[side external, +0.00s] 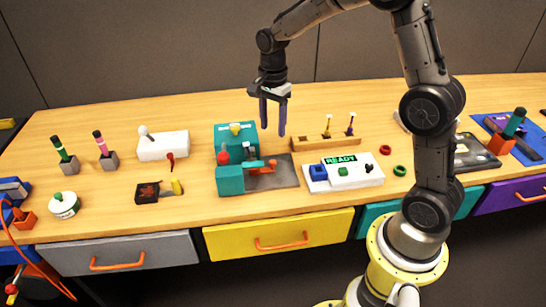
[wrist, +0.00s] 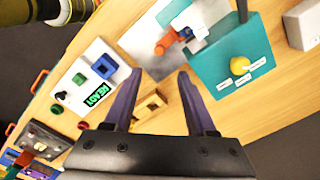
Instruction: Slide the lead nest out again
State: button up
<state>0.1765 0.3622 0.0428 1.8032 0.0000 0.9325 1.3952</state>
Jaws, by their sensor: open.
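A teal machine (side external: 232,180) stands on the table, with a yellow knob (side external: 235,128) on its top and a red ball (side external: 223,158) on its side. An orange part (side external: 262,166) sits low in its opening, above a dark grey plate (side external: 285,172); which piece is the lead nest I cannot tell for sure. In the wrist view the teal machine (wrist: 228,62) and orange part (wrist: 170,40) lie beyond my fingertips. My gripper (side external: 273,130) is open and empty, pointing down above the table, at the machine's upper right in the side view. Its two fingers (wrist: 160,75) are apart.
A white panel (side external: 345,179) with a READY display stands right of the machine. A wooden rack (side external: 312,144) holding thin upright tools is behind it. A white box (side external: 163,146) with a lever stands to the left. The table's back area is mostly clear.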

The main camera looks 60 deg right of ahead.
aim_at(273, 161)
notch_tip(273, 161, down, 12)
jog(key=shift+r, duration=0.1)
dwell(0.4)
grip_shut()
dwell(1.2)
